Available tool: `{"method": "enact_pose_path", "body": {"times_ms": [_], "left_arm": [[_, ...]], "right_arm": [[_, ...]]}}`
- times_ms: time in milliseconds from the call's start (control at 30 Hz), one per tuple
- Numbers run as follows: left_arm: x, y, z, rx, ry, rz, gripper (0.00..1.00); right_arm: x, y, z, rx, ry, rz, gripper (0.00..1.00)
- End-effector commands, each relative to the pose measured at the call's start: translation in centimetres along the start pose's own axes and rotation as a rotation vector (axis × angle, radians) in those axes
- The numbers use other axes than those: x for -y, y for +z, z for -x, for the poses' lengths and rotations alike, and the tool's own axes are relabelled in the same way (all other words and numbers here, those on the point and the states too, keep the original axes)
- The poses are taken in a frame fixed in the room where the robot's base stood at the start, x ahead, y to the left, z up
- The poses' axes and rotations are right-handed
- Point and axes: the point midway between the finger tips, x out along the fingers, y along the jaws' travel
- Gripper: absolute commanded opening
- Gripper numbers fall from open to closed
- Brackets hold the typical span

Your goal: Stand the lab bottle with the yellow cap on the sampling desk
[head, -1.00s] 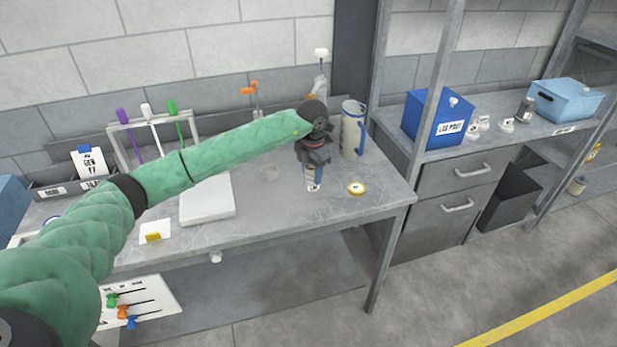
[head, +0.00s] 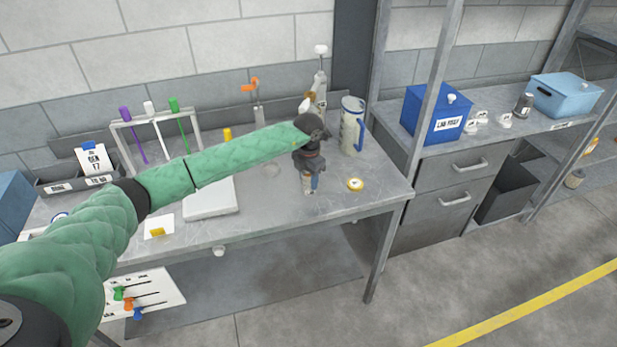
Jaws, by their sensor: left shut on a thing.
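My left gripper (head: 309,168) is over the right part of the grey metal desk (head: 270,217). It is shut on a small bottle-like thing (head: 310,184) with pale brown, white and blue parts. The gripper hides its top, so I cannot tell its cap colour. Its foot is at or just above the desk top; I cannot tell if they touch. A yellow cap (head: 227,134) shows behind my left forearm, which hides what is below it. My right gripper is not in view.
A round yellow-and-white piece (head: 355,184) lies right of the gripper. A grey-blue jug (head: 352,126) and a white-topped bottle (head: 320,85) stand behind. A white slab (head: 210,200) and a rack (head: 155,135) are left. The desk front between slab and gripper is clear.

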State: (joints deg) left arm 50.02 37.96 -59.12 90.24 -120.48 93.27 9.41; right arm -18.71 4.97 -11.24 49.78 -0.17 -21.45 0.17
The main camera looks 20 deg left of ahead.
Motion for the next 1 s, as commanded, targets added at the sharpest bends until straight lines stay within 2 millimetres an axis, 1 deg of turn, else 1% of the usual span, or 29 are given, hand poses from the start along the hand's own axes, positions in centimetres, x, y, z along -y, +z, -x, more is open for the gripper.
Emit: {"method": "enact_pose_path", "body": {"times_ms": [267, 300, 367, 400, 667, 833, 900, 933, 967, 1000], "left_arm": [[0.0, 0.0, -0.2, 0.0, 0.0, 0.0, 0.17], [0.0, 0.0, -0.2, 0.0, 0.0, 0.0, 0.43], [0.0, 0.0, -0.2, 0.0, 0.0, 0.0, 0.55], [0.0, 0.0, -0.2, 0.0, 0.0, 0.0, 0.63], [0.0, 0.0, -0.2, 0.0, 0.0, 0.0, 0.63], [0.0, 0.0, 0.2, 0.0, 0.0, 0.0, 0.63], [0.0, 0.1, 0.4, 0.002, 0.0, 0.0, 0.63], [0.0, 0.1, 0.7, 0.002, 0.001, -0.001, 0.63], [0.0, 0.1, 0.9, 0.002, 0.0, -0.001, 0.63], [0.0, 0.1, 1.4, 0.002, 0.0, -0.002, 0.63]], "right_arm": [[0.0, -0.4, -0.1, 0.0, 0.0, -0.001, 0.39], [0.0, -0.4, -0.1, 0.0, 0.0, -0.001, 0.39], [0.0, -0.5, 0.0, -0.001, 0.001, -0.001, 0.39], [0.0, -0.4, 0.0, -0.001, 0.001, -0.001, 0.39], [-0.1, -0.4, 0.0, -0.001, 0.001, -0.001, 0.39], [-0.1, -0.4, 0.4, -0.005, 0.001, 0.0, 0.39], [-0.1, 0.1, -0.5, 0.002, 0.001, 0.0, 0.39], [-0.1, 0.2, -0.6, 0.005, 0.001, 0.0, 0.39], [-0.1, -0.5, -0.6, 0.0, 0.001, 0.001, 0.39], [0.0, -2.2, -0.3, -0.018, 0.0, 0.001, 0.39]]}}
